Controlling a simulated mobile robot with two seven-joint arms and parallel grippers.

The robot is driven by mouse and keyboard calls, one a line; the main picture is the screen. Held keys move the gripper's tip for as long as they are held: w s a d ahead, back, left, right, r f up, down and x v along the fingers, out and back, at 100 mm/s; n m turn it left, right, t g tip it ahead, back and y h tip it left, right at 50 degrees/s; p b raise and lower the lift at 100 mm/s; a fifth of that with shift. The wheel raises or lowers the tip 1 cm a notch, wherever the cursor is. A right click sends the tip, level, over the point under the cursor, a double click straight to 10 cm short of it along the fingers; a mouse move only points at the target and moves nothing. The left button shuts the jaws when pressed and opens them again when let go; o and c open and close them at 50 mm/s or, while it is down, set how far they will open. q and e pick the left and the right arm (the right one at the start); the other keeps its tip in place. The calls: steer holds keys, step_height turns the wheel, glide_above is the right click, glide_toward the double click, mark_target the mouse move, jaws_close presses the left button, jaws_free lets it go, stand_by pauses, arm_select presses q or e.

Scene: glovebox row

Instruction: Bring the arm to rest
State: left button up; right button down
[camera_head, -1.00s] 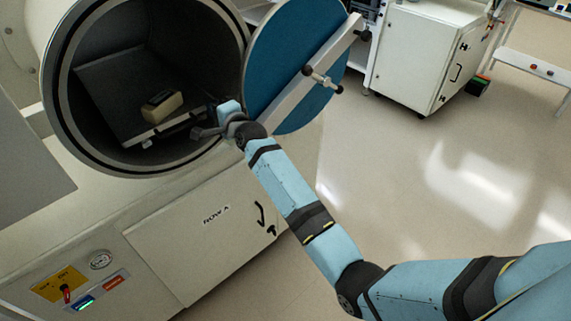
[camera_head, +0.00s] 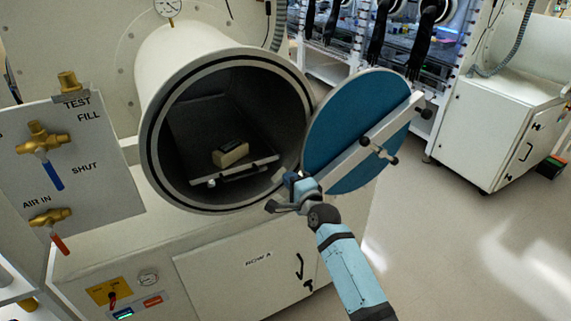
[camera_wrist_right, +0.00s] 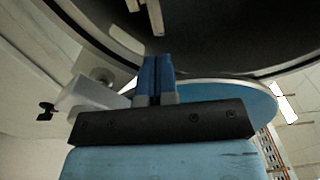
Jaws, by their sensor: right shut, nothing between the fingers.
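My right gripper (camera_head: 274,206) is at the front of the round chamber's opening, by its lower right rim, with no object in it. In the right wrist view its two blue fingertips (camera_wrist_right: 156,72) are together, below the dark chamber mouth. My right arm (camera_head: 350,270) reaches up to it from the lower right. The blue round door (camera_head: 340,130) stands swung open to the right, just behind the gripper. The chamber (camera_head: 215,50) holds a tray (camera_head: 250,170) with a tan block (camera_head: 231,153) on it. My left gripper is not in view.
A valve panel (camera_head: 85,190) with brass valves stands at the left. A white cabinet front (camera_head: 240,285) lies below the chamber. Another white cabinet (camera_head: 490,130) stands at the right. The floor (camera_head: 470,240) at the lower right is clear.

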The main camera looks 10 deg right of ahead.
arm_select(q)
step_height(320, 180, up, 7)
steer(key=p, duration=0.6)
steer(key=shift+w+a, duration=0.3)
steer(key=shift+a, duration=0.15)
arm_select(e)
steer(key=s+d+f+n+g, duration=0.2)
steer(key=s+f+n, duration=0.3)
steer(key=s, duration=0.8)
steer(key=s+d+f+n+g+h, duration=0.1)
steer(key=s+f+n, duration=0.4)
steer(key=s, duration=0.8)
steer(key=s+d+f+n+g+h, duration=0.1)
steer(key=s+d+f+n+g, duration=0.2)
steer(key=s, duration=1.1)
step_height(320, 180, down, 2)
steer(key=n, duration=0.4)
steer(key=shift+d, duration=0.4)
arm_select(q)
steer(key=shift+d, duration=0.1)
arm_select(e)
steer(key=shift+f, duration=0.15)
